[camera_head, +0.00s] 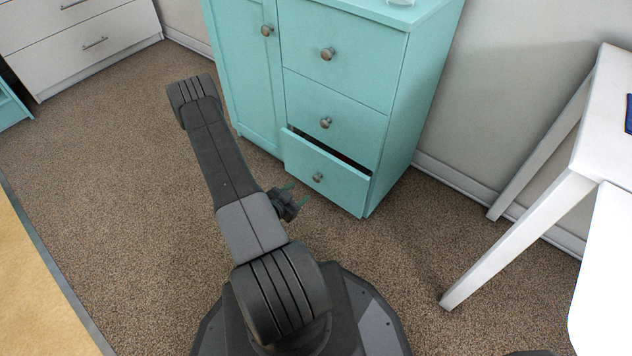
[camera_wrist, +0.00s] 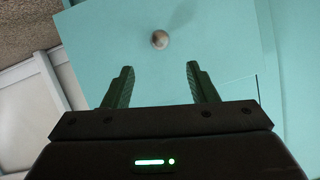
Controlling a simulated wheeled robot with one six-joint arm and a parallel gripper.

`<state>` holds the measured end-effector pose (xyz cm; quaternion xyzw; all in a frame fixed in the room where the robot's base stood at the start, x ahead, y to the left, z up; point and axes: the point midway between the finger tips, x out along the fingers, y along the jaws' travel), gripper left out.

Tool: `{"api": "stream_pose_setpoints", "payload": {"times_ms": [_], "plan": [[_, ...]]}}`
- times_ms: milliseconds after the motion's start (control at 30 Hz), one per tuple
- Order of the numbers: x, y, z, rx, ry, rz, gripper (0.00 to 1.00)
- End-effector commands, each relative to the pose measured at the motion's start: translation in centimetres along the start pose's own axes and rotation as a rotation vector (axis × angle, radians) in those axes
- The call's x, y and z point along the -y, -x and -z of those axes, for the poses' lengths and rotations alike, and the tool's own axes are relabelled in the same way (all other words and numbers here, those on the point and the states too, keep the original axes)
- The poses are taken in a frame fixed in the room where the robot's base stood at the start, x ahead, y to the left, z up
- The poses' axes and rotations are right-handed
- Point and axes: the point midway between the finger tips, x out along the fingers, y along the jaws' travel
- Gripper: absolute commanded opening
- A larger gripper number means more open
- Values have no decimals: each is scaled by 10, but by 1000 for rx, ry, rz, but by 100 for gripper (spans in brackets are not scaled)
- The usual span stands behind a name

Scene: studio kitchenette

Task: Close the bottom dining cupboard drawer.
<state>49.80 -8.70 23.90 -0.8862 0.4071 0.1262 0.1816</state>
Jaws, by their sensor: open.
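The turquoise dining cupboard (camera_head: 395,110) stands against the wall. Its bottom drawer (camera_head: 325,174) is pulled out a little, with a dark gap along its top edge. The drawer has a round metal knob (camera_head: 318,177). The two drawers above it look shut. My gripper (camera_head: 297,192) is open and empty, low in front of the bottom drawer and just short of its face. In the wrist view, my two fingers (camera_wrist: 160,88) are spread and point at a turquoise front with a round knob (camera_wrist: 160,40) beyond them. I cannot tell whether the fingertips touch the front.
A white table (camera_head: 590,150) with slanted legs stands at the right, and a white seat-like shape (camera_head: 605,270) is at the right edge. A white drawer unit (camera_head: 80,40) is at the back left. Brown carpet (camera_head: 130,190) is clear left of the arm. A tan surface (camera_head: 30,290) lies at the left edge.

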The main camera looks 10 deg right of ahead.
Motion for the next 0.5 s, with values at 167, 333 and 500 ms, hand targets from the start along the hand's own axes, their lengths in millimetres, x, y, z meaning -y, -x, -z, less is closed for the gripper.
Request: {"api": "stream_pose_setpoints", "payload": {"times_ms": [167, 333, 500], "plan": [[-2, -40, -3, -1, -7, -5, 52], [-2, -76, -3, -1, -8, -5, 52], [-1, -100, -2, 0, -6, -3, 52]]}}
